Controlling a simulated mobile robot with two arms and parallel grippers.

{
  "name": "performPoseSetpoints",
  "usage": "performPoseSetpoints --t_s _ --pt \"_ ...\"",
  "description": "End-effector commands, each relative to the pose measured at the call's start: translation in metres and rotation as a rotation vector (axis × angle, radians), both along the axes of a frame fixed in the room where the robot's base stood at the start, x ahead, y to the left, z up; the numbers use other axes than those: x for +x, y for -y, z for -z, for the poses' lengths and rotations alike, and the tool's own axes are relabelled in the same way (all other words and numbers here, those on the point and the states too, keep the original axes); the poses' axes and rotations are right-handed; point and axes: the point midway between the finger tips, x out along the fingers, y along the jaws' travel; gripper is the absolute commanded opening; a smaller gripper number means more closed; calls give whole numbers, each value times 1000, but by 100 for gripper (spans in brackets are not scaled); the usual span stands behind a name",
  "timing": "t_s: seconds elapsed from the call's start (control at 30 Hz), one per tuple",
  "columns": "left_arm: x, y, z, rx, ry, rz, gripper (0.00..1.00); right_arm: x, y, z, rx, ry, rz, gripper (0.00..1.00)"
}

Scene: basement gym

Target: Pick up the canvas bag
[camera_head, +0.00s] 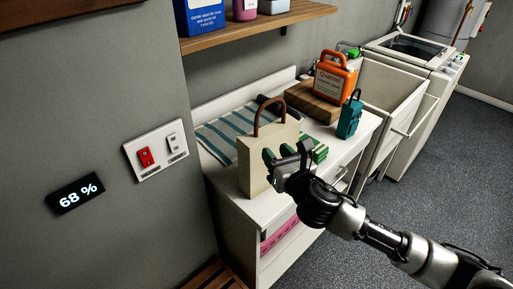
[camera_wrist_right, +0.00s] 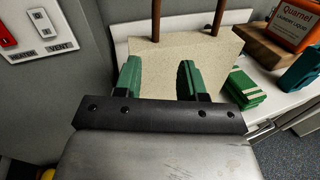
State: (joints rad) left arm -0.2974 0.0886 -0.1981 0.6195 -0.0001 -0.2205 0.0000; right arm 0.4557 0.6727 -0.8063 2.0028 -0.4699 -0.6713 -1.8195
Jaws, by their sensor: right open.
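The canvas bag (camera_head: 256,165) is beige with a brown looped handle and stands upright on the white counter. In the right wrist view the bag (camera_wrist_right: 180,57) is straight ahead, with two brown handle ends rising from its top. My right gripper (camera_head: 287,158) is open, with green finger pads, in front of the bag's right part. In the wrist view the fingers (camera_wrist_right: 160,75) are spread before the bag's face, with nothing between them. Whether they touch the bag I cannot tell. My left gripper is not in view.
A green striped stack (camera_head: 318,150) lies right of the bag. Behind are a striped cloth (camera_head: 225,130), an orange container (camera_head: 335,78) on a wooden block (camera_head: 300,101) and a teal bottle (camera_head: 350,117). A wooden shelf (camera_head: 255,31) hangs above. A sink (camera_head: 395,88) adjoins the counter.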

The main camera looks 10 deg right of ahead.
Motion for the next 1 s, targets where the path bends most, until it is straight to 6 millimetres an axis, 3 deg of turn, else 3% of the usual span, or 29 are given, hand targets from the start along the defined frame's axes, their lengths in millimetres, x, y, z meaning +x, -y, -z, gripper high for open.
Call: performPoseSetpoints --t_s 0.1,0.3,0.57,0.83,1.0 --pt "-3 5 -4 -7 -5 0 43 6 -6 -12 -38 31 -10 40" --pt "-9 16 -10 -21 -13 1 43 36 -15 -12 -37 32 -10 40" --pt "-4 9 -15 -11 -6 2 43 56 -22 -11 -35 30 -10 40" --pt "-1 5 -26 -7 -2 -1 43 91 -35 -11 -35 31 -10 40" --pt "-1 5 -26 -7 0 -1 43 99 -37 -9 -35 29 -11 40"
